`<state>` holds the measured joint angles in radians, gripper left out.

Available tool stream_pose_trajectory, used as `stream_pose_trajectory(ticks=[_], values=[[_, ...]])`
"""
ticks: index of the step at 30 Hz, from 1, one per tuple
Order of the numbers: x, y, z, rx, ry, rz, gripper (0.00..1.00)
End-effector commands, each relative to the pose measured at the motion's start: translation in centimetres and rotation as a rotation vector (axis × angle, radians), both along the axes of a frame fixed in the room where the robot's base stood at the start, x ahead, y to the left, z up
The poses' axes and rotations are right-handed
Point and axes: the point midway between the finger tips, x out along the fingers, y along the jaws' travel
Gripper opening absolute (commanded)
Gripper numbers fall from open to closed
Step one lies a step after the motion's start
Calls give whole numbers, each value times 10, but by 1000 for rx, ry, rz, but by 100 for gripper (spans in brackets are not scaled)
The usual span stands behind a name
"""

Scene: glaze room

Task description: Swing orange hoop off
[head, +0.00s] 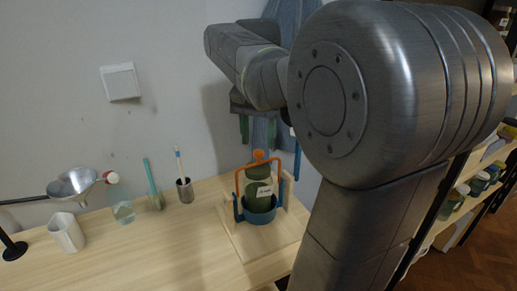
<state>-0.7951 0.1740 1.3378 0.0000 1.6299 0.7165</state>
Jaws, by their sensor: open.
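The orange hoop (239,178) stands upright over a dark green jar (258,191) with a pale label. A round orange knob (258,155) tops the hoop. The jar sits in a blue ring-shaped holder (258,217) on a pale wooden base (238,239). My gripper (258,133) is open and empty, its two dark green fingers pointing down. In the picture it is just above the knob; the exact gap and depth are hard to tell. The far side of the hoop is hidden by the jar.
The table front (165,250) is clear. Shelves with jars (462,191) stand right. My arm hides the right side.

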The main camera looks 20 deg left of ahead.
Motion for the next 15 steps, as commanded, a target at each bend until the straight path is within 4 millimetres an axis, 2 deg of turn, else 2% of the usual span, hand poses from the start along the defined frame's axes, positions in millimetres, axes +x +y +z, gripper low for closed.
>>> stream_pose_trajectory(ticks=[3, 6, 15], values=[[-1, 0, -19, -1, 2, 0, 45], [0, 0, -29, -1, 1, 0, 45], [0, 0, -35, 0, 0, 0, 45]])
